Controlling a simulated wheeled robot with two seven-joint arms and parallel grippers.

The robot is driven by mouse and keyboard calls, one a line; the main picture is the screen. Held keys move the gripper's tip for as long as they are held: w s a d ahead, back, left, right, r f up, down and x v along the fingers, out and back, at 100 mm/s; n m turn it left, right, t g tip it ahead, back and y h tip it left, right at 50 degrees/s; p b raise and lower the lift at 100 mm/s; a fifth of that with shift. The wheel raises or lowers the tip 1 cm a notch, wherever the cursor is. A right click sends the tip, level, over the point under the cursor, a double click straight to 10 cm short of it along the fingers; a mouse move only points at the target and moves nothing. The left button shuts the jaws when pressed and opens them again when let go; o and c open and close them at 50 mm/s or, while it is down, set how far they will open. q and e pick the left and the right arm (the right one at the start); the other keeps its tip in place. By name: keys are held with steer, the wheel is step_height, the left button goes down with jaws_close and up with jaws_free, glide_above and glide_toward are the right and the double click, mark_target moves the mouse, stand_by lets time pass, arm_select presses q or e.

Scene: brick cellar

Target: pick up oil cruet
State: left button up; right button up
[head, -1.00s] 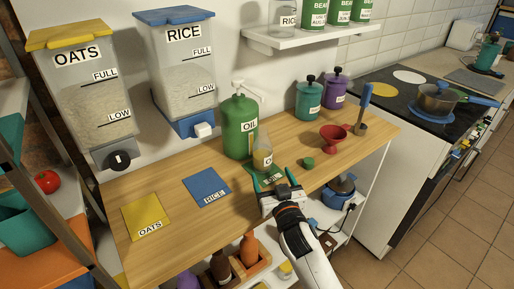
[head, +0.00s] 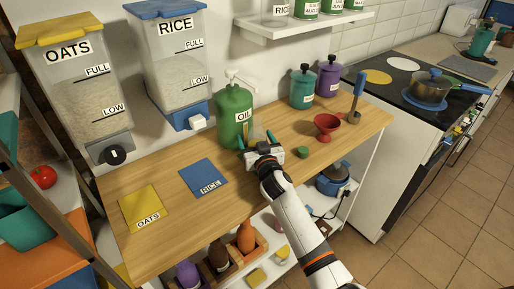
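The oil cruet (head: 256,133) is a small clear bottle with yellowish oil. It stands on the wooden counter just right of the big green OIL pump container and is mostly hidden behind my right gripper. My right gripper (head: 256,139) has its teal fingers spread, one on each side of the cruet. I cannot see whether the fingers touch it. My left gripper is not in view.
The green OIL container (head: 235,115) stands close on the left. A red funnel (head: 326,127), green cap (head: 303,152) and teal canister (head: 302,88) are to the right. Blue RICE mat (head: 203,178) and yellow OATS mat (head: 141,207) lie left on the counter (head: 170,228).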

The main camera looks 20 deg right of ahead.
steer(key=shift+w, duration=0.25)
steer(key=shift+s, duration=0.1)
steer(key=shift+c, duration=1.2)
steer(key=c, duration=1)
steer(key=shift+r, duration=0.15)
